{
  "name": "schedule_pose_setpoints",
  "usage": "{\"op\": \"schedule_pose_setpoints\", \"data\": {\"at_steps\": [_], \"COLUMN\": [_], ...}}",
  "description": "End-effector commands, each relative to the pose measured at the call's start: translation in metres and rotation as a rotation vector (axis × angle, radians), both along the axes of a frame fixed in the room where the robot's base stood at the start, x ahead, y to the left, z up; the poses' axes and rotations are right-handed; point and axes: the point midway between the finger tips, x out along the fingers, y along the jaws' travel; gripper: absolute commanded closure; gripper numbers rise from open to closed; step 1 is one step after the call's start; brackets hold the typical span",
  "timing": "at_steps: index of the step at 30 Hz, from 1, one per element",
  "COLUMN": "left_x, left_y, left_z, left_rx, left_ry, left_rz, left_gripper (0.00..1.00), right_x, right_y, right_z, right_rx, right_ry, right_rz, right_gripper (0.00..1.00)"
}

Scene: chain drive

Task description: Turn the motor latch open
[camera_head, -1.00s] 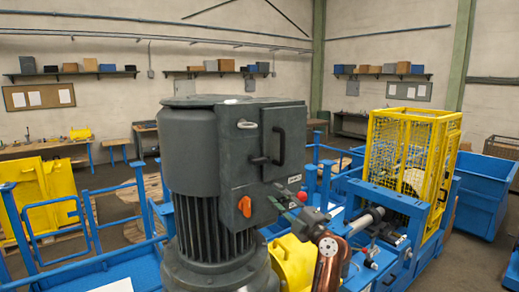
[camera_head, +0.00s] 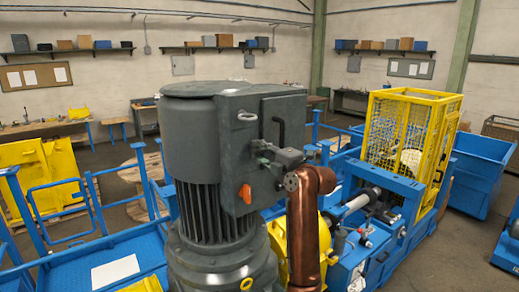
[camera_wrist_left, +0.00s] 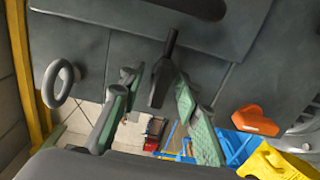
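The motor (camera_head: 203,140) is a large grey housing with a ribbed lower body and a box with a door on its side. The motor latch (camera_wrist_left: 164,72) is a dark lever on the box face; in the left wrist view it sits between the fingers of my left gripper (camera_wrist_left: 157,82). The green-padded fingers are apart, with gaps visible on both sides of the lever. In the head view my left gripper (camera_head: 268,160) is at the box face and hides most of the latch. My right gripper is in neither current view.
A dark door handle (camera_head: 279,131) is just above my gripper. A metal ring (camera_head: 247,116) and an orange knob (camera_head: 246,193) also project from the box. A yellow mesh cage (camera_head: 410,135) and blue frame stand to the right.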

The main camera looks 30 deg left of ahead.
Motion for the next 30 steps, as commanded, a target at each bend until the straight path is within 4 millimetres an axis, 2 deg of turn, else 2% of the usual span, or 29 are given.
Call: {"op": "schedule_pose_setpoints", "data": {"at_steps": [8,21,30], "left_x": [0.0009,0.001,0.0011], "left_y": [0.0019,0.0014,0.0013], "left_z": [-0.0012,-0.0012,-0.0015], "left_rx": [0.0,0.0,-0.001], "left_ry": [0.001,0.001,-0.001], "left_rz": [0.0,0.0,0.0], "left_gripper": [0.7,0.99,1.0], "right_x": [0.0001,-0.0004,-0.0007], "right_y": [0.0031,0.0027,0.0009], "right_z": [0.0001,0.0001,0.0], "right_rx": [0.003,0.003,0.001], "right_ry": [0.0,0.0,0.001], "right_rz": [-0.001,-0.002,-0.001], "right_gripper": [0.3,0.3,0.3]}}
